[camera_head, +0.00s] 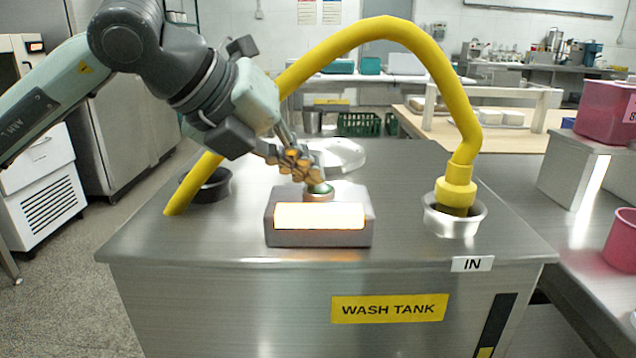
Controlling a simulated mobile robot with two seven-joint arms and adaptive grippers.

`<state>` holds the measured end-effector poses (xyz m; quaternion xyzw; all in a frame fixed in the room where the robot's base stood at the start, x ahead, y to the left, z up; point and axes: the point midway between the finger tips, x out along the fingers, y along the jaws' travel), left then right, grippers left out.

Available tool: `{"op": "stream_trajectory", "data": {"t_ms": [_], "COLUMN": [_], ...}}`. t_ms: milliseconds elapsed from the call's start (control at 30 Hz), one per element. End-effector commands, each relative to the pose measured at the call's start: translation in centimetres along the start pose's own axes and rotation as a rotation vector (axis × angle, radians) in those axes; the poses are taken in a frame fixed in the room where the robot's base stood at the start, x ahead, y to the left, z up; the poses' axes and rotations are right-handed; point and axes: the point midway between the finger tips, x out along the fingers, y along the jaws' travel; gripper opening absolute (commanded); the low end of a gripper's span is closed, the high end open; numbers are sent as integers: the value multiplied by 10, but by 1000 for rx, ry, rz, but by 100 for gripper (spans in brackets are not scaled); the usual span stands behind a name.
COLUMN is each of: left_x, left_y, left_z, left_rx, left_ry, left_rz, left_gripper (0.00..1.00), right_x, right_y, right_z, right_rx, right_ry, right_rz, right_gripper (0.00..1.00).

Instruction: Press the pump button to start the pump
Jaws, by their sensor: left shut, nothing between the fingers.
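My right gripper is not in view.
A yellow hose (372,30) arches behind my left arm to a steel port (453,221) marked IN. A dark ring (207,187) lies left and a round lid (342,153) behind the box. Pink containers (606,112) stand at right.

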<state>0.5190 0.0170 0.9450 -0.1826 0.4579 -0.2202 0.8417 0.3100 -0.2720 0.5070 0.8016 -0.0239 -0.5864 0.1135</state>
Motion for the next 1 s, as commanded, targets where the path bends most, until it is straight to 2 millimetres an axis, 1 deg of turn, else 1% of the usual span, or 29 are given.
{"op": "stream_trajectory", "data": {"t_ms": [33, 367, 467, 900, 1000], "left_x": [7, 4, 0, -34, -39], "left_y": [3, 1, -2, -27, -30], "left_z": [-10, -8, -4, 24, 28], "left_rx": [1, 1, 2, 1, 0], "left_ry": [25, 25, 24, 11, 10], "left_rz": [8, 7, 7, 3, 2], "left_gripper": [0, 0, 0, 0, 0], "right_x": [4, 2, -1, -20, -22], "right_y": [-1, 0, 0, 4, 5], "right_z": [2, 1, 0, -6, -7], "right_rx": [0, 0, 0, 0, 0], "right_ry": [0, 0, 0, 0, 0], "right_rz": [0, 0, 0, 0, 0], "right_gripper": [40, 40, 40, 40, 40]}}
